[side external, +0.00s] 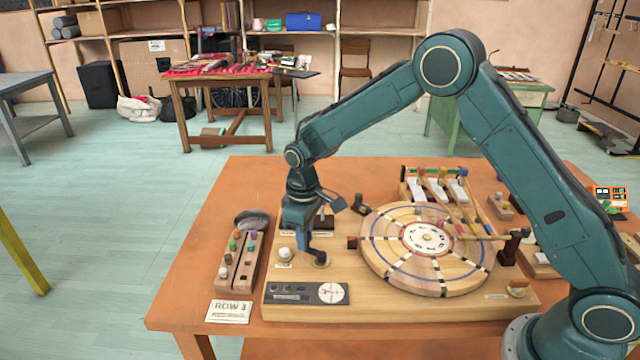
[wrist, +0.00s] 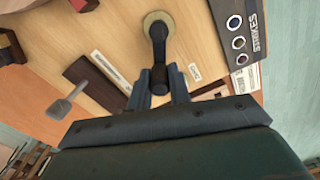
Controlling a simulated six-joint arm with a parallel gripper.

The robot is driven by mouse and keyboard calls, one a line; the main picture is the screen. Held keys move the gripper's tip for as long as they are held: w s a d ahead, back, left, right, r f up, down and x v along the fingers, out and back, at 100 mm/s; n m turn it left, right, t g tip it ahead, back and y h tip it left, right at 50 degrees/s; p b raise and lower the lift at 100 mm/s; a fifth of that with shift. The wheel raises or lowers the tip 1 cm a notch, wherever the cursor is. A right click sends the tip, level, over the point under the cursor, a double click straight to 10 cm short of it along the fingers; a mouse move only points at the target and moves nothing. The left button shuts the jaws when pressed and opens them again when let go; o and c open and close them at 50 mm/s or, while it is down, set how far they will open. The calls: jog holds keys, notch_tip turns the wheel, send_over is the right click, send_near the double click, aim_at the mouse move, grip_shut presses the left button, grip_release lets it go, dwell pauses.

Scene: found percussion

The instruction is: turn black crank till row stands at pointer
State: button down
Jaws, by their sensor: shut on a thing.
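The black crank (wrist: 158,45) runs from a round brass-coloured hub to my gripper in the wrist view. My gripper (wrist: 161,82) is shut on the crank's outer end, one finger on each side. In the side view my gripper (side external: 304,248) is low over the left part of the wooden board, and the crank (side external: 320,259) shows just right of it, partly hidden. The round wooden wheel (side external: 390,262), with dark radial rows and a pale hub, lies right of the crank. A small dark red block (side external: 352,242) sits at its left rim; I cannot tell whether it is the pointer.
A card reading "ROW 3" (side external: 229,311) lies at the front left, below a wooden rack (side external: 238,262) of coloured pegs. A grey panel (side external: 305,293) with a white dial is at the board's front. Mallets and bars (side external: 438,185) stand behind the wheel.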

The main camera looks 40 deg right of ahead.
dwell(0.3)
jog(key=c, duration=1.3)
grip_release()
jog(key=shift+r, duration=0.1)
notch_tip(320, 180, up, 14)
